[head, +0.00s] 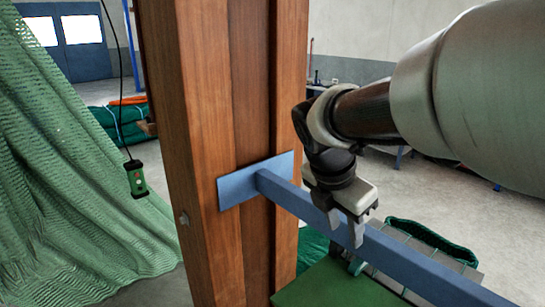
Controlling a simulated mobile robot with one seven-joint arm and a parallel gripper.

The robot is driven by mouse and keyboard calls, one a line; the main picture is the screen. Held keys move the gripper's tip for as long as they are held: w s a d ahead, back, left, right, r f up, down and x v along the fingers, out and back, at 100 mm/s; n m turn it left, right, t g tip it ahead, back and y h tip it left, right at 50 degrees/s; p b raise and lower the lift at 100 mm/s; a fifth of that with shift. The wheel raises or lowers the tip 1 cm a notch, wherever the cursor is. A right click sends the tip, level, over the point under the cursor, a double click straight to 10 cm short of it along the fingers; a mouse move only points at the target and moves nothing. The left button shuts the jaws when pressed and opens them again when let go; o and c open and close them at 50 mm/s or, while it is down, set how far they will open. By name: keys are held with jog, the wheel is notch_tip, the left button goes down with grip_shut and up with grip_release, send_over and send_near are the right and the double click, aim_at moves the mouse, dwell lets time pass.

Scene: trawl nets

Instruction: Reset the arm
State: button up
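My gripper (345,232) hangs at the end of my arm, right of the middle in the head view, with its fingers pointing down. Its two fingers look spread apart, with nothing visible between them. The fingers overlap a blue metal bar (400,262) in the picture; I cannot tell whether they touch it. My arm comes in from the upper right.
A wooden post (190,120) stands close in front, with a blue plate (238,187) on it carrying the bar. A green net (60,190) hangs at left, near a hanging control box (137,179). A green surface (340,287) lies below. Open floor (440,185) shows at right.

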jog(key=s+a+m+t+y, duration=0.2)
jog(key=s+m, duration=1.1)
jog(key=m, duration=1.1)
jog(key=shift+a+r+t+y, duration=0.25)
jog(key=shift+t+y, duration=0.15)
jog(key=shift+y, duration=0.3)
jog(key=shift+c, duration=0.2)
jog(key=shift+c, duration=0.7)
jog(key=shift+d, duration=0.15)
